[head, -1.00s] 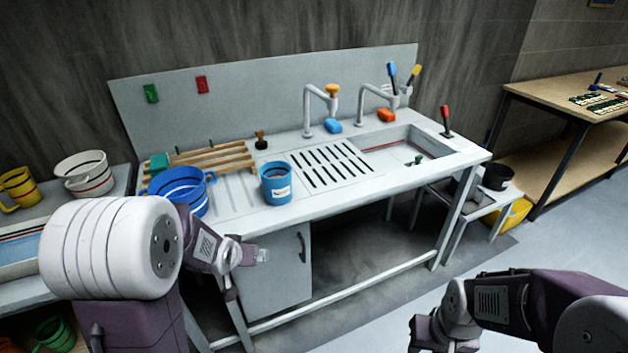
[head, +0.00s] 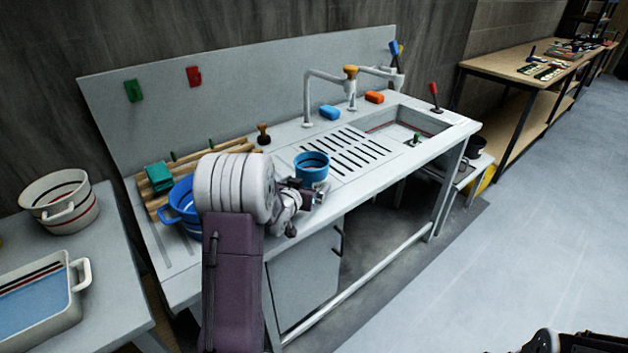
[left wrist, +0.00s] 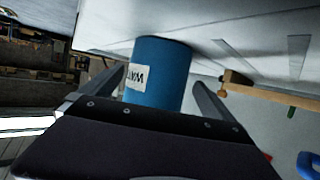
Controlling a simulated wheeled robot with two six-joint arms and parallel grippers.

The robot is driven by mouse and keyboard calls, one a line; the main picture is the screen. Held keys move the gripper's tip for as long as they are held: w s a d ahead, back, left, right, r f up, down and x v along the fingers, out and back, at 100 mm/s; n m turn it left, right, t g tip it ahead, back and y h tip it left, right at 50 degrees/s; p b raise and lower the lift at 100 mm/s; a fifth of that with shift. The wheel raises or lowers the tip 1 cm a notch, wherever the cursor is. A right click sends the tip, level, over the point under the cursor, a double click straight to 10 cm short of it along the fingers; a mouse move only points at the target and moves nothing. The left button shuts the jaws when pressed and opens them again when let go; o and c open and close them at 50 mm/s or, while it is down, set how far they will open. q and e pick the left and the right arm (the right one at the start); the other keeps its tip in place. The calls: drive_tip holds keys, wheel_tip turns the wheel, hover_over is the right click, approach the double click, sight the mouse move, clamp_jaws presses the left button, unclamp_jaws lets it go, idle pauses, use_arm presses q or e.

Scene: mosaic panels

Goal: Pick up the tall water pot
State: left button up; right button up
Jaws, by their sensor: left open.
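My right gripper is not in view; only part of my right arm shows at the bottom right.
A wider blue pot (head: 181,205) stands left of my arm, partly hidden. Wooden slats (head: 200,160) with a green block (head: 158,177) lie behind. Taps (head: 308,97) and a sink basin (head: 410,123) are to the right. A white pot (head: 62,202) stands on the left table.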

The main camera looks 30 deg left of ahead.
sight(311, 167)
use_arm(q)
drive_tip(key=x, duration=0.5)
drive_tip(key=shift+w, duration=0.2)
drive_tip(key=shift+s+r, duration=0.1)
drive_tip(key=shift+c, duration=0.3)
drive_tip(key=shift+d, duration=0.1)
drive_tip(key=c, duration=1.5)
drive_tip(key=shift+r, duration=0.15)
drive_tip(key=shift+c, duration=1)
